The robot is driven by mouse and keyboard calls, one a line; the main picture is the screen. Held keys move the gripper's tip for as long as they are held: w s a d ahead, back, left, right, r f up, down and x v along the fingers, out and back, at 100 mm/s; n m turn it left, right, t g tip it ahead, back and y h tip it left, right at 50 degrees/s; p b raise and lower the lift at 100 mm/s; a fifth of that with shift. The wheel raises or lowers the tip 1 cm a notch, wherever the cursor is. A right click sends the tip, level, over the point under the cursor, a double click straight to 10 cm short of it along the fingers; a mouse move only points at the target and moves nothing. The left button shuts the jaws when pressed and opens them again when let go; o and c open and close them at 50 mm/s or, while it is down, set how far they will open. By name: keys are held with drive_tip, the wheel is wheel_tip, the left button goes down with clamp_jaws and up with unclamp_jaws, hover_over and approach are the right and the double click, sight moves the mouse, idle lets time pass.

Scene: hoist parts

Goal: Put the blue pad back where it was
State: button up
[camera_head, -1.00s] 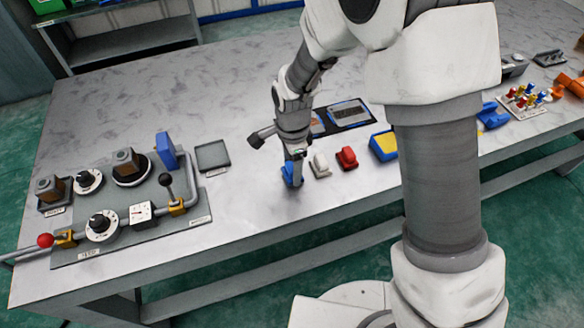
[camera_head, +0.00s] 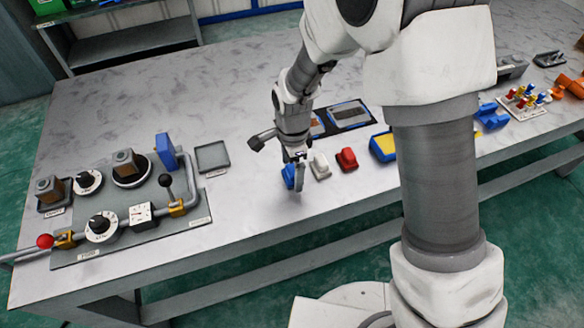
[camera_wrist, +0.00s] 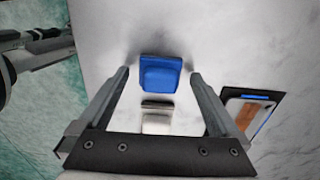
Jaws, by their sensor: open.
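The blue pad (camera_head: 288,176) lies on the table at the left end of a row, beside a white pad (camera_head: 320,166) and a red pad (camera_head: 346,158). In the wrist view the blue pad (camera_wrist: 160,74) is ahead of my gripper (camera_wrist: 158,78), in line with the space between the two spread fingers. The white pad (camera_wrist: 157,116) shows just below it there. In the head view my gripper (camera_head: 297,174) is low at the blue pad and partly hides it. My gripper is open; I cannot tell whether a finger touches the pad.
A panel with knobs, pipes and a gauge (camera_head: 140,213) stands at the left, with an upright blue piece (camera_head: 166,150). A small empty grey tray (camera_head: 212,157) lies between panel and gripper. A blue and yellow block (camera_head: 383,146) is to the right.

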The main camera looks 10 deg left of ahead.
sight(293, 169)
wheel_tip(293, 169, up, 12)
drive_tip(key=p, duration=0.1)
drive_tip(key=d+r+n+t, duration=0.1)
drive_tip(key=d+r+n, duration=0.1)
drive_tip(key=d+r, duration=0.55)
drive_tip(key=s+d+r+n+t, duration=0.2)
drive_tip(key=s+d+r+n, duration=0.2)
drive_tip(key=s+d, duration=0.3)
drive_tip(key=s+d+r+n+t, duration=0.2)
drive_tip(key=s+d+r+n, duration=0.3)
drive_tip(key=d, duration=0.4)
drive_tip(key=shift+s+r+n+t, duration=0.3)
drive_tip(key=shift+s+r+t, duration=0.1)
drive_tip(key=shift+s, duration=0.5)
